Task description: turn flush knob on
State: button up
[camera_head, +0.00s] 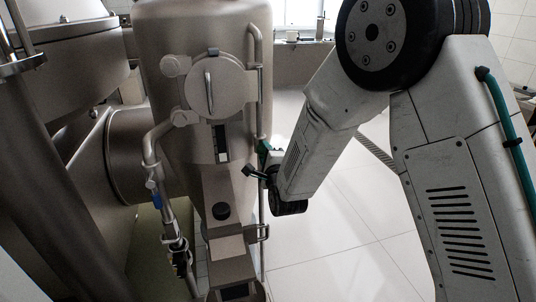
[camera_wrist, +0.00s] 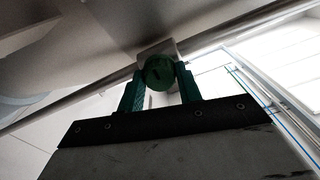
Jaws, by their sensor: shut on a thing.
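A round green knob (camera_wrist: 159,72) with a dark slot mark sits on a pale square block (camera_wrist: 150,48) in the wrist view. My gripper (camera_wrist: 159,82) has its two green fingers on either side of the knob and is shut on it. In the head view my gripper (camera_head: 264,153) is at the right side of the steel machine, by the vertical pipe. The knob is hard to make out there, small and partly hidden by my wrist.
The steel vessel (camera_head: 205,25) with a round hatch (camera_head: 214,90) stands left of my gripper. A thin vertical pipe (camera_head: 262,110) runs close beside it. A smaller pipe with a blue valve handle (camera_head: 157,200) is at lower left. Tiled floor (camera_head: 345,215) is open at right.

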dwell(0.3)
jog(key=o, duration=1)
jog(key=v, duration=0.7)
jog(key=shift+s+d, duration=0.15)
jog(key=shift+s, duration=0.2)
